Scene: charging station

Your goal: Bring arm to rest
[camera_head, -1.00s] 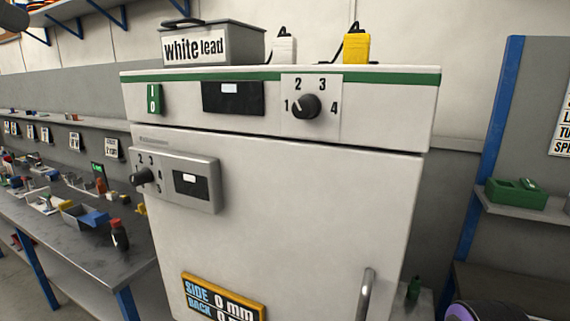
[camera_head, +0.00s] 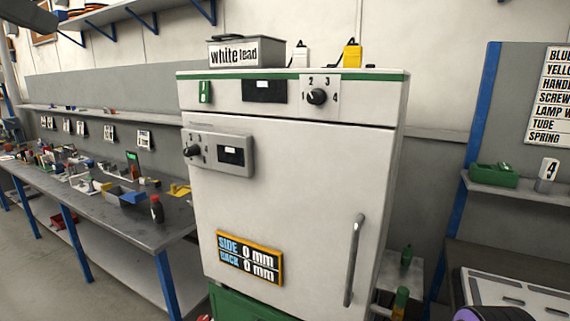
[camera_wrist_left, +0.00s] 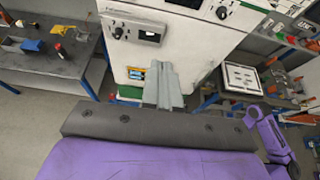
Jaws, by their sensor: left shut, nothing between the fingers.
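My left gripper (camera_wrist_left: 163,84) shows in the left wrist view as two pale grey fingers close together, shut and empty. They point toward the lower part of the white cabinet, whose front fills the middle of the head view (camera_head: 290,190). I cannot judge the gap between fingertips and cabinet. In the head view the left gripper cannot be clearly made out. A purple and black part of my own arm (camera_head: 478,314) shows at the bottom right edge. Another purple arm part (camera_wrist_left: 268,138) shows at the right in the left wrist view. The right gripper's fingers are not visible.
A long workbench (camera_head: 120,232) with several small items runs along the left. The cabinet door's vertical handle (camera_head: 354,260) sticks out. A shelf (camera_head: 520,190) with a green box (camera_head: 493,176) and a white tray (camera_head: 520,296) stand at the right. Open floor (camera_head: 35,270) shows at lower left.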

